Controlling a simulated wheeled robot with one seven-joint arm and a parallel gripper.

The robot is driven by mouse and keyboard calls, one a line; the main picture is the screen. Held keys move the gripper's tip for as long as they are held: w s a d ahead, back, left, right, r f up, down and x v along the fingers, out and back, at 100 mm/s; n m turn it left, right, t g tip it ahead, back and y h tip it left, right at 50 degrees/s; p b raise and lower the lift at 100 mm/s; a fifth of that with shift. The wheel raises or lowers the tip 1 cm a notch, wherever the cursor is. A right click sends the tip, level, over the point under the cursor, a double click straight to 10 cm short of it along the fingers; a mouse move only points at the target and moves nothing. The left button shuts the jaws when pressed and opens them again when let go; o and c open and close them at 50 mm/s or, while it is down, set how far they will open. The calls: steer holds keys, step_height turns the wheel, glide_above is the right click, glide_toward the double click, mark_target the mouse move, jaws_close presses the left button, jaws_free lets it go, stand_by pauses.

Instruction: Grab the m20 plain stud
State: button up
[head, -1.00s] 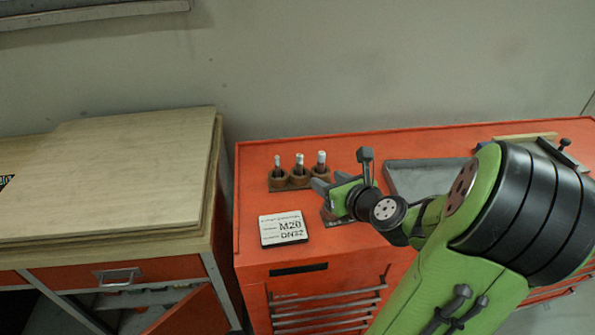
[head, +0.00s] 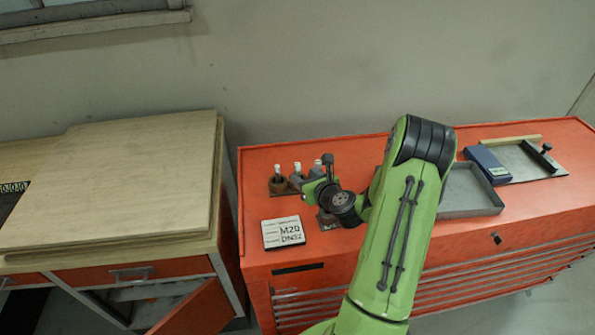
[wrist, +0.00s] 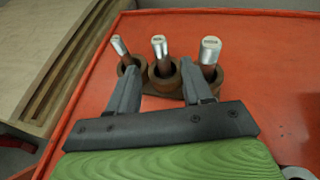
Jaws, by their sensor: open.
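Three upright studs with silvery tops and brown lower parts stand in a row in a brown holder of round cups (head: 278,187): the left stud (wrist: 121,48), the middle stud (wrist: 160,54) and the right stud (wrist: 209,56). They also show in the head view. I cannot tell which one is the M20 plain stud. My gripper (wrist: 160,82) is open and empty. Its fingers point at the holder, left finger by the left cup, right finger below the right cup, with the middle stud ahead of the gap. In the head view my gripper (head: 306,188) partly hides the holder.
A white sign reading M20 DN32 (head: 284,233) lies on the orange cabinet top (head: 256,210) in front of the holder. A grey tray (head: 473,210), a blue box (head: 489,163) and another tray lie to the right.

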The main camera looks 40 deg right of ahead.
mark_target(299, 172)
steer(key=p+x, duration=0.1)
steer(key=x, duration=0.4)
steer(key=shift+d, duration=0.15)
steer(key=shift+s+r, duration=0.1)
steer(key=shift+s, duration=0.05)
steer(key=shift+c, duration=1.3)
jaws_close()
